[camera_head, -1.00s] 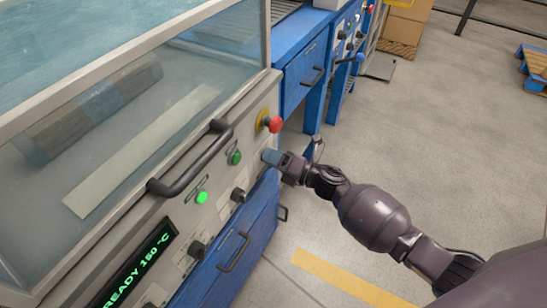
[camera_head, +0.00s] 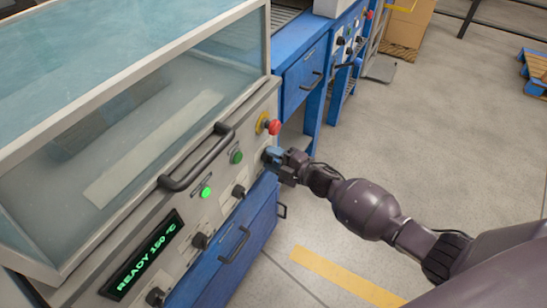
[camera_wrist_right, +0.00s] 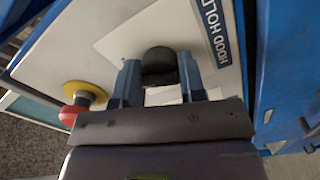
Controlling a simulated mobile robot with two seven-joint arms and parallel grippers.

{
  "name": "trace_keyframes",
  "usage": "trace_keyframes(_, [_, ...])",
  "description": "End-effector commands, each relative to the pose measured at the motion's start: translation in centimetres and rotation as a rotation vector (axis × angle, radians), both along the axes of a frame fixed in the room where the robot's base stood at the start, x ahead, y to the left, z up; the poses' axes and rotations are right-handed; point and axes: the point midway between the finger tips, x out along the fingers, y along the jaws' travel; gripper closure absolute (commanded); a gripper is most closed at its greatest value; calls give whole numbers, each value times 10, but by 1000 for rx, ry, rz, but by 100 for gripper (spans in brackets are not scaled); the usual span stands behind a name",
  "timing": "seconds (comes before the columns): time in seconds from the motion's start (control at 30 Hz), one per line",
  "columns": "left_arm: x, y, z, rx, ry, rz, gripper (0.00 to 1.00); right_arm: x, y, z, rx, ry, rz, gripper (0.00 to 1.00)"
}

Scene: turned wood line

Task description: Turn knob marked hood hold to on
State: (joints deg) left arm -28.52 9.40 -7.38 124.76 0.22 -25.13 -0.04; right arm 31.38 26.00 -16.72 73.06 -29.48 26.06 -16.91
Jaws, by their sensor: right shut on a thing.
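The hood hold knob (camera_wrist_right: 159,62) is black and sits on a pale plate in the right wrist view, beside a dark label (camera_wrist_right: 211,30) reading HOOD HOLD. My right gripper (camera_wrist_right: 160,72) has its two blue fingers on either side of the knob and is shut on it. In the head view my right gripper (camera_head: 271,156) is at the right end of the machine's front panel (camera_head: 222,205) and hides the knob there. The knob's pointer and the on mark cannot be made out. My left gripper is not in view.
A red emergency button (camera_head: 274,127) on a yellow base sits just above the gripper. A green button (camera_head: 236,157), a lit green button (camera_head: 206,192) and black knobs (camera_head: 238,191) line the panel. A dark handle (camera_head: 198,160) sticks out. Open floor (camera_head: 430,150) lies to the right.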

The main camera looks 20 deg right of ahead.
Motion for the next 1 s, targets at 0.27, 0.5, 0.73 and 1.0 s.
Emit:
trace_keyframes(0.27, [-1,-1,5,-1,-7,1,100,1,-1,1,108,84,-2,86])
trace_keyframes(0.5, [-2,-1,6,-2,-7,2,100,0,-1,0,146,115,-2,86])
trace_keyframes(0.73, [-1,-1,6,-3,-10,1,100,0,-1,-1,153,120,-2,86])
trace_keyframes(1.0, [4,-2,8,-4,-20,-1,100,0,-1,-1,153,120,-2,52])
